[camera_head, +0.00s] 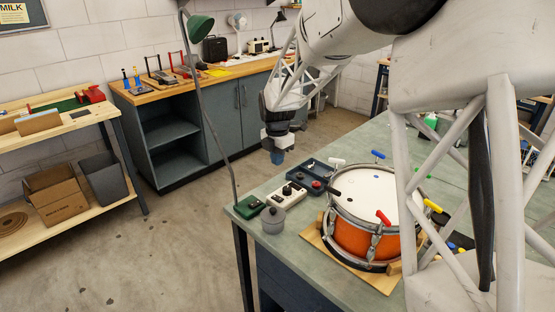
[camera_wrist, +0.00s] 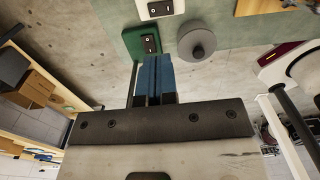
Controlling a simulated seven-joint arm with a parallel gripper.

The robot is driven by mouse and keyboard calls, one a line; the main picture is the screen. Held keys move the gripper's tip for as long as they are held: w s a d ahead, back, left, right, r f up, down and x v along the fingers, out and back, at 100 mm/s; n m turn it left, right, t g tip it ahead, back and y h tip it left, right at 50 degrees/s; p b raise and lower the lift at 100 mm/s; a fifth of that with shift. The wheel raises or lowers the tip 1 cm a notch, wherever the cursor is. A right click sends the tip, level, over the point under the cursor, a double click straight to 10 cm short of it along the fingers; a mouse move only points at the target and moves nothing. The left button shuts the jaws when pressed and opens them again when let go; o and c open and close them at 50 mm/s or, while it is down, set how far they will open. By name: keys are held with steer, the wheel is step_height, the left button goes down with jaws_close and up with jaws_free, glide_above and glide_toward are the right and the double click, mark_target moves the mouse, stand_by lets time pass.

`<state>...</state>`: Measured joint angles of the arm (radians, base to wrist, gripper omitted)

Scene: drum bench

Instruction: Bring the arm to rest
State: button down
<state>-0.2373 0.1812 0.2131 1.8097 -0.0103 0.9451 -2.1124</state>
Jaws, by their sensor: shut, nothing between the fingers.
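My gripper (camera_head: 277,156) is raised in the air beyond the far left edge of the drum bench (camera_head: 300,232), with its blue fingertips pointing down. In the wrist view its blue fingers (camera_wrist: 154,78) are together with nothing between them. An orange drum (camera_head: 365,225) with a white head stands on a wooden board on the bench, to the right of my gripper and apart from it. Several coloured keys sit around the drum's rim. My arm's pale links hide part of the bench and the drum's right side.
On the bench's left part are a grey lidded pot (camera_head: 272,219), a green lamp base (camera_head: 249,207), a cream switch box (camera_head: 287,195) and a dark blue tray (camera_head: 306,178). The lamp's thin pole (camera_head: 212,130) rises left of my gripper. Open floor lies beyond the bench.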

steer(key=s+d+r+m, duration=0.4)
steer(key=s+m, duration=0.1)
steer(key=s, duration=0.2)
steer(key=s+d+r+m+t, duration=0.1)
steer(key=s+d+r+m, duration=0.3)
steer(key=s, duration=0.4)
steer(key=s+d+r+m, duration=0.3)
steer(key=s+d+m, duration=0.15)
steer(key=s, duration=0.25)
steer(key=s+d+m, duration=0.3)
steer(key=s+m, duration=0.4)
steer(key=s, duration=0.4)
steer(key=s+d+f+m+t, duration=0.1)
steer(key=s+m, duration=0.5)
steer(key=s, duration=0.6)
steer(key=shift+d+f+m+t, duration=0.15)
steer(key=shift+d+m+t, duration=0.2)
steer(key=shift+d, duration=0.55)
steer(key=shift+w, duration=0.1)
